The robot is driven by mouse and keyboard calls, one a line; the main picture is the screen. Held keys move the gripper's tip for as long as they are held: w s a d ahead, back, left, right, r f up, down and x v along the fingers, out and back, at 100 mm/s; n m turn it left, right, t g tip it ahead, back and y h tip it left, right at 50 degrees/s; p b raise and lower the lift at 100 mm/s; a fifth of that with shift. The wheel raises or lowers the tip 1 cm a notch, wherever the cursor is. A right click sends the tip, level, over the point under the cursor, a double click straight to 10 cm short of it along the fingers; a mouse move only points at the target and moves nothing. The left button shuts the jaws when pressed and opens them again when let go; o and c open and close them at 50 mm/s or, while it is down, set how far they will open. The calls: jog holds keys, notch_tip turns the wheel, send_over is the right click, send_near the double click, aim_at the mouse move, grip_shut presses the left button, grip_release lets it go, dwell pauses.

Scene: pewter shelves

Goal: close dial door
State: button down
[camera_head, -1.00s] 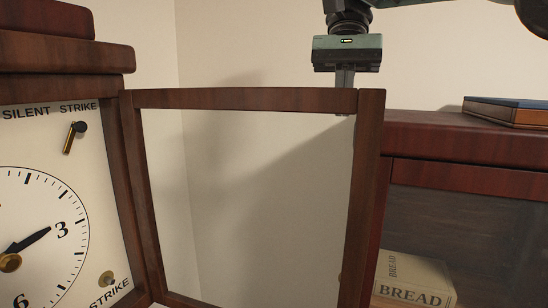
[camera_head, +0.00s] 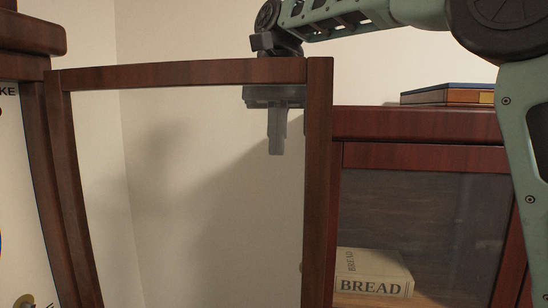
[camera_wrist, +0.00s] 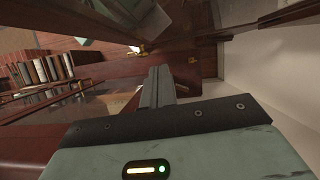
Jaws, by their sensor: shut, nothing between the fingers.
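The dial door (camera_head: 318,190), a wooden frame with a clear pane, stands open and swung out to the right of the clock. The clock's pale dial (camera_head: 12,200) shows only partly at the left edge in the head view. My gripper (camera_head: 276,150) is behind the door and shows through the pane near its upper right corner. Its fingers point down and are shut and empty. In the wrist view the shut fingers (camera_wrist: 158,80) reach towards dark reddish wood. Whether they touch the door frame I cannot tell.
A dark red cabinet (camera_head: 420,122) with a glass front stands to the right. A row of books (camera_wrist: 40,70) shows in the wrist view. A pale wall is behind the door.

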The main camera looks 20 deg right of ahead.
aim_at(274, 143)
jog(key=s, duration=0.1)
jog(key=s+a, duration=0.1)
jog(key=s+p, duration=0.1)
jog(key=shift+a, duration=0.3)
jog(key=shift+s+a+f, duration=0.15)
jog(key=shift+s+a, duration=0.1)
jog(key=shift+s, duration=0.15)
